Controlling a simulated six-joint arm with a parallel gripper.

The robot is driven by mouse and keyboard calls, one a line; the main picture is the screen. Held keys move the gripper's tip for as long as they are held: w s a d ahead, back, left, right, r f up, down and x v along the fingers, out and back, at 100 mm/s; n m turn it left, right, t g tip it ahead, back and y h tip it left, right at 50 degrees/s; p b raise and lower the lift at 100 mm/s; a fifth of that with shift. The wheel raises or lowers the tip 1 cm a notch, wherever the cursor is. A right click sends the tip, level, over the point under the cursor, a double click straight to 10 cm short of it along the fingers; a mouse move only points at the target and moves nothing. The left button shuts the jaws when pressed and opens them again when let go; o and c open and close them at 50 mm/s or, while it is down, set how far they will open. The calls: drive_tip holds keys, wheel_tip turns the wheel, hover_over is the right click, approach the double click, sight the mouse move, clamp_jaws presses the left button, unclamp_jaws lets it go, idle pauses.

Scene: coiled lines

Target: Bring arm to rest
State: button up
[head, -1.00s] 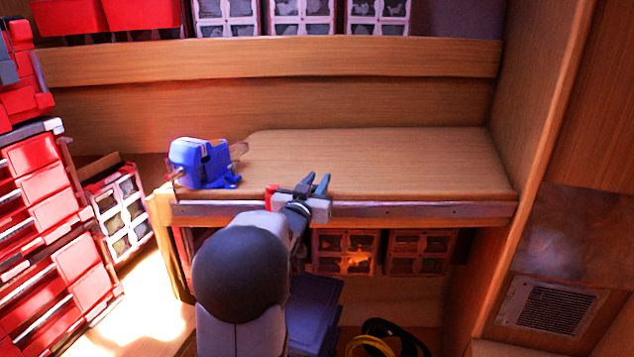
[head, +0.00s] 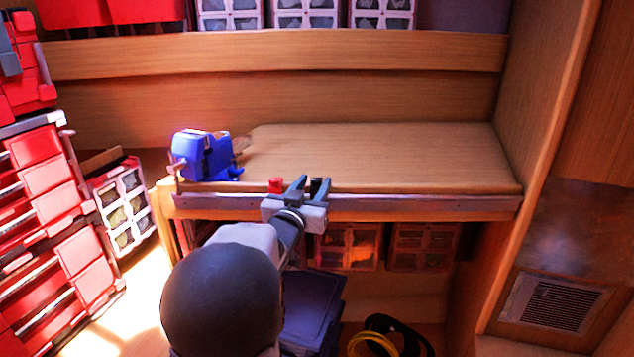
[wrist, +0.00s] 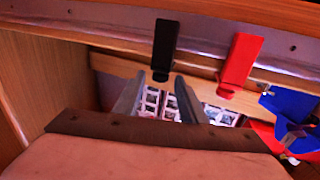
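My gripper (head: 311,185) is at the front edge of the wooden bench (head: 390,160) in the head view. In the wrist view my gripper (wrist: 160,82) shows two grey fingers held apart, with nothing clearly between them. A black peg-like piece (wrist: 165,45) is at the bench edge just beyond the fingertips; I cannot tell whether they touch it. A red piece (wrist: 240,62) is beside it and also shows in the head view (head: 275,185), left of the fingers. Yellow (head: 373,346) and black (head: 402,330) coiled lines lie on the floor below, partly cut off by the frame.
A blue vise (head: 203,157) stands at the bench's left end. Red drawer units (head: 50,210) are at the left. Small drawer bins (head: 347,247) sit under the bench. The bench top is otherwise clear.

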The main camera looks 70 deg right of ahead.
drive_tip(key=shift+a, duration=0.55)
